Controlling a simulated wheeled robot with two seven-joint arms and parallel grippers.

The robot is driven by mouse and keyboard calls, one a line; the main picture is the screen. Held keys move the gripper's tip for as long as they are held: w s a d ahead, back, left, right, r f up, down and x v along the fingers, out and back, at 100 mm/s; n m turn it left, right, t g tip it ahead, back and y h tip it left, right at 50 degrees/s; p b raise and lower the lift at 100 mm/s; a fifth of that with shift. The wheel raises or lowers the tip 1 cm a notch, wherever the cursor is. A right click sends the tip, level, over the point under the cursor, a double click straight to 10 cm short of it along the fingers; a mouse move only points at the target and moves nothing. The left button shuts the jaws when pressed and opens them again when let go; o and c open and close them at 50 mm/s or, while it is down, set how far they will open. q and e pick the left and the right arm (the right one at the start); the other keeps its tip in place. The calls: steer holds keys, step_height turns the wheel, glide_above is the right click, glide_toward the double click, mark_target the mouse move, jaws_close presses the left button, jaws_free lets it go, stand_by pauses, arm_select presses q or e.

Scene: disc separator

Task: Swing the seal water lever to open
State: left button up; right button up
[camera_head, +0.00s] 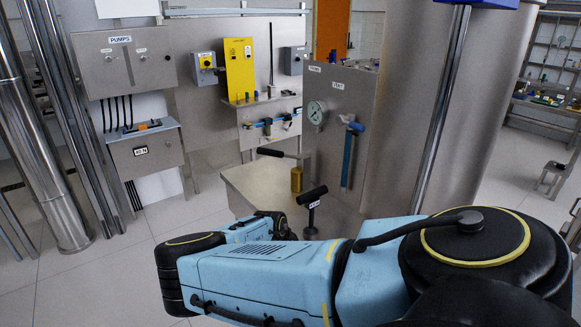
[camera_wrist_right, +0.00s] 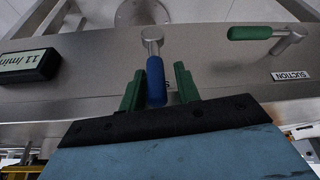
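In the right wrist view, a lever with a blue grip (camera_wrist_right: 155,82) hangs from a metal pivot on a steel panel (camera_wrist_right: 215,62). My right gripper (camera_wrist_right: 160,68) is open, with one green finger on each side of the blue grip. Gaps show between the grip and both fingers. The label behind the lever is almost wholly hidden, so I cannot read it. In the head view my light blue right arm crosses the lower part; its fingers and this lever are not visible there. My left gripper is in neither view.
A flow display (camera_wrist_right: 30,64) sits on the other side. In the head view, a black T-handle (camera_head: 312,196) and a black-handled brass valve (camera_head: 296,179) stand close beyond my arm.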

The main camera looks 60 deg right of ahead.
steer(key=shift+o, duration=0.6)
steer(key=shift+a+f, duration=0.15)
steer(key=v, duration=1.3)
steer(key=shift+r+p, duration=0.3)
steer(key=shift+p, duration=0.1)
